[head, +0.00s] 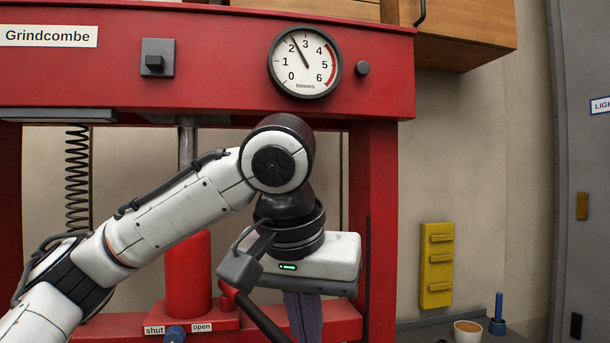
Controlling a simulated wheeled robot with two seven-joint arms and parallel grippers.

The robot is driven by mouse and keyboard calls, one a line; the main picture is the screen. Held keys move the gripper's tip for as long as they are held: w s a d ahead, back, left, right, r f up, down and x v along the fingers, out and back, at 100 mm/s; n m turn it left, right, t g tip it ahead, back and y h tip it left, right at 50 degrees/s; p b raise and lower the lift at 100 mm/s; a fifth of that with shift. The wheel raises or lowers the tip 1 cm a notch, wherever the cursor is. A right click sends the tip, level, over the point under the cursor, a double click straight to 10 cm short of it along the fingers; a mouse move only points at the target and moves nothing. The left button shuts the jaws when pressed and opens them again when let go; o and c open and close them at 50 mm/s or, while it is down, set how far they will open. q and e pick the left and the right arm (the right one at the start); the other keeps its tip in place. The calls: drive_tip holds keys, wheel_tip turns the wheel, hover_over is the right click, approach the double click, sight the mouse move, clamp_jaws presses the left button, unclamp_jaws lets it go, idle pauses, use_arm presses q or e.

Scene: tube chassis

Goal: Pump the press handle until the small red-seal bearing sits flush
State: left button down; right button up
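The red press frame (215,62) fills the left and middle of the head view. The pump handle is a dark bar (262,322) rising from a red socket (228,295) and running down right out of the picture. My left gripper (303,320) points down beside the bar. Its fingertips lie at or below the bottom edge, so I cannot tell whether they hold the bar. The red jack cylinder (188,275) stands under a steel rod (187,145). The dial gauge (305,62) needle points between 2 and 3. No small red-seal bearing shows. My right gripper is out of view.
A blue valve knob (175,334) sits between "shut" and "open" labels. A coil spring (77,178) hangs at left. A yellow rack (436,265) is on the right wall. A cup (467,331) and a blue-handled tool (498,315) stand on the bench below.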

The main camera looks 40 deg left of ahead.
use_arm(q)
drive_tip(key=shift+f, duration=0.55)
drive_tip(key=shift+r, duration=0.25)
wheel_tip(320, 180, up, 6)
drive_tip(key=p, duration=0.7)
drive_tip(key=shift+r, duration=2.8)
drive_tip(key=shift+r, duration=0.15)
wheel_tip(320, 180, up, 5)
drive_tip(key=shift+f, duration=0.1)
